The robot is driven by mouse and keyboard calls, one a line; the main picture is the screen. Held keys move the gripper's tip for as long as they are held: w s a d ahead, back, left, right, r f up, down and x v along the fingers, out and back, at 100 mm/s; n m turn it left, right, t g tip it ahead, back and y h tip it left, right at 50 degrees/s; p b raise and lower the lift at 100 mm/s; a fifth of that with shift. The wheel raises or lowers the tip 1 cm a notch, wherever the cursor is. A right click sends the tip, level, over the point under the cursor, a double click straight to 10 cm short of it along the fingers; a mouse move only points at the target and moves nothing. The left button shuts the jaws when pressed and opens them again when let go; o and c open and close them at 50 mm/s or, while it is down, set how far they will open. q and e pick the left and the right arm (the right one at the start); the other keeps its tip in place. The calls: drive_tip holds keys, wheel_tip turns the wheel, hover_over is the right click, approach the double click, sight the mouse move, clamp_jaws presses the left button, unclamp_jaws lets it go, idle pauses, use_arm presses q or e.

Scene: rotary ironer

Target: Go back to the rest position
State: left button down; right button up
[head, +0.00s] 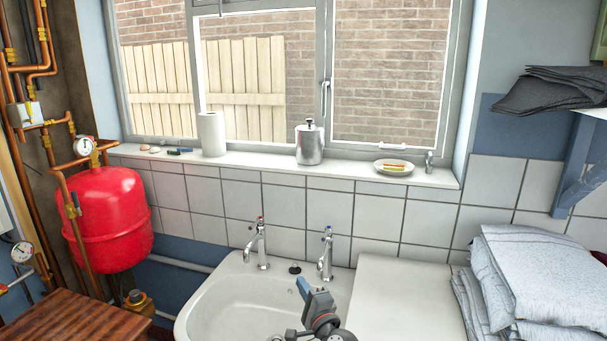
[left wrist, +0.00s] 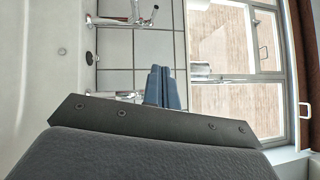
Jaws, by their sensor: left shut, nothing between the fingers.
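My left gripper (head: 304,288) shows at the bottom middle of the head view, in front of and above the white sink (head: 215,305). Its blue fingers are together with nothing between them. In the left wrist view, its two fingers (left wrist: 160,88) lie side by side in front of the wall tiles. My right gripper is in neither view.
Two taps stand at the sink's back, a left tap (head: 261,245) and a right tap (head: 326,255). A white worktop (head: 400,295) and folded grey cloths (head: 535,285) are at right. A red tank (head: 108,220) and wooden surface (head: 75,322) are at left. The windowsill (head: 270,165) holds several items.

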use_arm(q)
drive_tip(key=w+a+f+m+t, duration=0.1)
drive_tip(key=a+f+m+t, duration=0.2)
drive_tip(key=a, duration=1.4)
drive_tip(key=w+a+f+m+t, duration=0.1)
drive_tip(key=a+f+m, duration=0.3)
drive_tip(key=a, duration=1.2)
drive_tip(key=s+a+f+n+g+y, duration=0.1)
drive_tip(key=s+a+f+n+g, duration=0.55)
drive_tip(key=s+f, duration=0.5)
drive_tip(key=s+a+f+n+g+h, duration=0.1)
drive_tip(key=s+f+n+g+h, duration=0.2)
drive_tip(key=s+f, duration=0.55)
drive_tip(key=s+f+n+g+h, duration=0.1)
drive_tip(key=s+f+n+g, duration=0.35)
drive_tip(key=s, duration=0.75)
drive_tip(key=s+a+f+n+g+h, duration=0.1)
drive_tip(key=s+f+n+g, duration=0.1)
drive_tip(key=s+f+g, duration=0.6)
drive_tip(key=s+d+f+n+h, duration=0.1)
drive_tip(key=s+d+h, duration=0.1)
drive_tip(key=d, duration=1)
drive_tip(key=s+d+f+n+t+h, duration=0.1)
drive_tip(key=s+d+f+n+h, duration=0.1)
drive_tip(key=d, duration=1.1)
drive_tip(key=shift+s+d+f+n+h, duration=0.2)
drive_tip(key=shift+s+n+h, duration=0.15)
drive_tip(key=shift+h, duration=0.25)
